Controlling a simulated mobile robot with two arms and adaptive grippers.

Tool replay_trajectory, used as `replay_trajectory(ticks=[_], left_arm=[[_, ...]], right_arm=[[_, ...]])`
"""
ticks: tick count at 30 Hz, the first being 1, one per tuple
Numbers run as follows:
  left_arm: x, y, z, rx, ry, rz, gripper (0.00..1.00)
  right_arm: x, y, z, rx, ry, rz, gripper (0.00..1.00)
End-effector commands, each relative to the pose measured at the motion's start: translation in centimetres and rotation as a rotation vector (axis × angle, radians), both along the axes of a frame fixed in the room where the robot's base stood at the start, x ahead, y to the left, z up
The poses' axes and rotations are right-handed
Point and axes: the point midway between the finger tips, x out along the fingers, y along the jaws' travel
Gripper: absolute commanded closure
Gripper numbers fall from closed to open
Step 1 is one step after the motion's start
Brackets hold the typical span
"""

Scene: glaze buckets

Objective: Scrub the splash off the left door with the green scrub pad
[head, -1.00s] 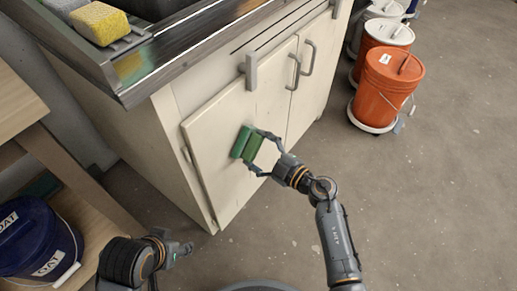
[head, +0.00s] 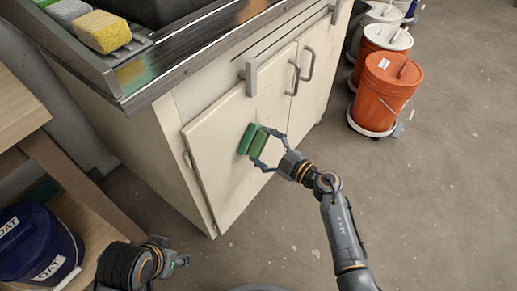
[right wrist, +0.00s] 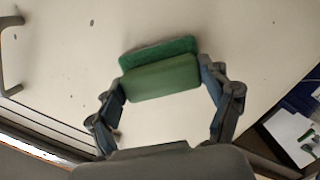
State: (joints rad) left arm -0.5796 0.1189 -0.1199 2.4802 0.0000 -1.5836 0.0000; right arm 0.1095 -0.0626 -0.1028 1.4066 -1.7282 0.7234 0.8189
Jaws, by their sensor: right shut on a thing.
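The green scrub pad (head: 251,140) is held against or very close to the cream left door (head: 212,150) of the sink cabinet. My right gripper (head: 268,153) is shut on the pad. In the right wrist view, the pad (right wrist: 160,75) sits between the two fingertips, its darker green face toward the door (right wrist: 165,122). I cannot tell if it touches.
A grey handle (head: 294,78) and a grey block (head: 250,77) stick out near the door's top. A yellow sponge (head: 101,32) lies on the steel counter. Orange buckets (head: 387,90) stand right on the floor. A blue bucket (head: 30,240) is at lower left.

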Motion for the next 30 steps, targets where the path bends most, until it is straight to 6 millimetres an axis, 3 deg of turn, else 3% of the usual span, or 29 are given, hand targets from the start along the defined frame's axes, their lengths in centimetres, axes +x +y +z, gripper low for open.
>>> replay_trajectory(ticks=[18,30], left_arm=[[0.0,0.1,-0.1,0.002,-0.003,-0.001,0.56],[0.1,0.0,1.5,0.002,-0.004,-0.001,0.56]], right_arm=[[3.2,-1.9,0.0,0.000,0.000,0.000,0.46],[2.4,-1.3,0.3,0.002,0.001,0.002,0.46]])
